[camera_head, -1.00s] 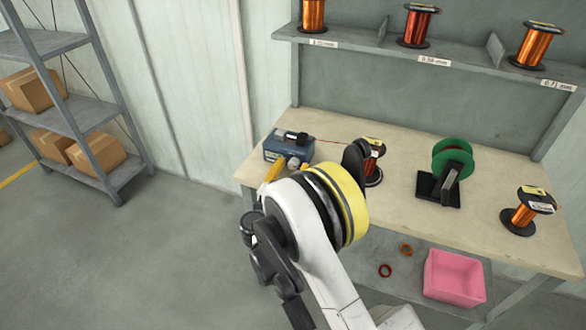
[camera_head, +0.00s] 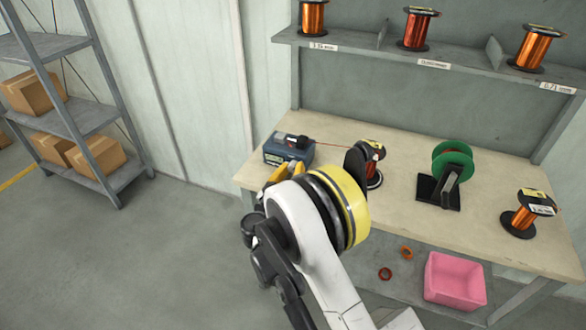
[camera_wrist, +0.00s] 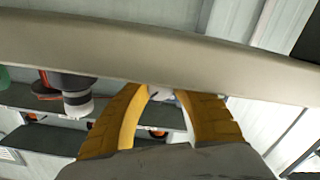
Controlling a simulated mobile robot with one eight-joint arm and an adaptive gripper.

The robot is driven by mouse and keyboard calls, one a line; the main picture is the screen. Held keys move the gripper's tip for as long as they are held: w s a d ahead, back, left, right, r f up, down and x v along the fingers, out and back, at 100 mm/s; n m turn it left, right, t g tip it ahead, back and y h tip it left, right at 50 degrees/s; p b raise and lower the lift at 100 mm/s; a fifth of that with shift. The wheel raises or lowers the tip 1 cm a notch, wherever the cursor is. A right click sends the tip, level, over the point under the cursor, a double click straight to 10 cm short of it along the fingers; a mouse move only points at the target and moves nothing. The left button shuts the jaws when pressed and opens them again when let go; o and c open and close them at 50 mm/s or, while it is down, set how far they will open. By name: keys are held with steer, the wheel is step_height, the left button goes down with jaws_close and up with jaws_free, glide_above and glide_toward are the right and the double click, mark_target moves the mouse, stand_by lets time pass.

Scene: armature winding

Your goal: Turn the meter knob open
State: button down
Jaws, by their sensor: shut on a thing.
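The meter is a blue-grey box (camera_head: 288,150) with a black part on top, at the left end of the bench. Its knob is mostly hidden behind my gripper in the head view. My gripper (camera_head: 286,172) is at the meter's front face, its yellow fingers partly covered by my wrist. In the wrist view my gripper (camera_wrist: 164,92) has its two yellow fingers converging around a small pale piece, which seems to be the meter knob (camera_wrist: 161,94). The fingers are shut on it. The knob's angle cannot be read.
The bench (camera_head: 400,165) holds a copper spool (camera_head: 368,158) right of the meter, a green spool on a black stand (camera_head: 450,165) and another copper spool (camera_head: 525,215). A thin red wire runs from the meter toward the near spool. A pink bin (camera_head: 455,280) sits below.

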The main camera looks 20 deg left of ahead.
steer(key=shift+n, duration=0.3)
steer(key=c, duration=1.1)
jaws_free()
steer(key=s, duration=0.8)
steer(key=s+a, duration=0.1)
steer(key=s, duration=0.3)
